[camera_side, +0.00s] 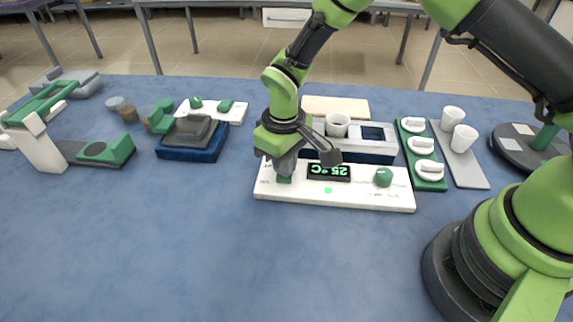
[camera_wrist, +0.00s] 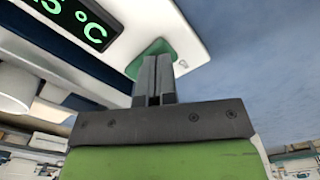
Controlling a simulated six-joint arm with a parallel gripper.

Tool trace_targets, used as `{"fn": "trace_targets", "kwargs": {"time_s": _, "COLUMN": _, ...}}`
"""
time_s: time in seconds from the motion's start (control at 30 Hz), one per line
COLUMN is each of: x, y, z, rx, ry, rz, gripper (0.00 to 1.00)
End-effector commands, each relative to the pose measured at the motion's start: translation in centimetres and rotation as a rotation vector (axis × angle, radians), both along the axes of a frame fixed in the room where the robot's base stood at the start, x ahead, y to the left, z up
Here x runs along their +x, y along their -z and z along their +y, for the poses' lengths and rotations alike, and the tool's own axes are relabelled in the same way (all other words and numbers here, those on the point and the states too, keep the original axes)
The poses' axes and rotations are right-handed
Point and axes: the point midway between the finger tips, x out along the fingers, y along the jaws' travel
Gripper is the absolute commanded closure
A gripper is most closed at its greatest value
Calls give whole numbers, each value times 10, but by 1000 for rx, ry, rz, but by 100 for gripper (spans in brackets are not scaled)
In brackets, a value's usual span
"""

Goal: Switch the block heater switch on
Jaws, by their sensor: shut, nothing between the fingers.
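The block heater (camera_side: 348,132) has a blue and white body with a white cup on top. In front of it lies a white control panel (camera_side: 335,195) with a lit green display (camera_side: 329,172) reading 25 °C and a green knob (camera_side: 383,177) on the right. A green switch (camera_side: 284,179) sits at the panel's left end. My gripper (camera_side: 284,172) is shut and empty, with its fingertips down at this switch. In the wrist view the shut fingers (camera_wrist: 154,78) overlap the green switch (camera_wrist: 150,52) and seem to touch it. The fingers hide part of it, so its position is unclear.
A green tray with white dishes (camera_side: 426,165) and a grey tray with white cups (camera_side: 462,160) stand right of the panel. A dark blue device (camera_side: 192,140) and a green and grey device (camera_side: 105,151) stand left. The front of the blue table (camera_side: 180,250) is clear.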

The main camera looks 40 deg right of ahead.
Motion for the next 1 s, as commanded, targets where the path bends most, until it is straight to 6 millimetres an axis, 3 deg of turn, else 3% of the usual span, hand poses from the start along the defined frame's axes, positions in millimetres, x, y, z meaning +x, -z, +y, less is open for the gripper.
{"fn": "trace_targets", "kwargs": {"time_s": 0.7, "x": 0, "y": -61, "z": 0, "rx": 1, "ry": -1, "rz": -3, "gripper": 100}}
{"fn": "trace_targets", "kwargs": {"time_s": 1.0, "x": 0, "y": -67, "z": 0, "rx": 0, "ry": -1, "rz": 0, "gripper": 100}}
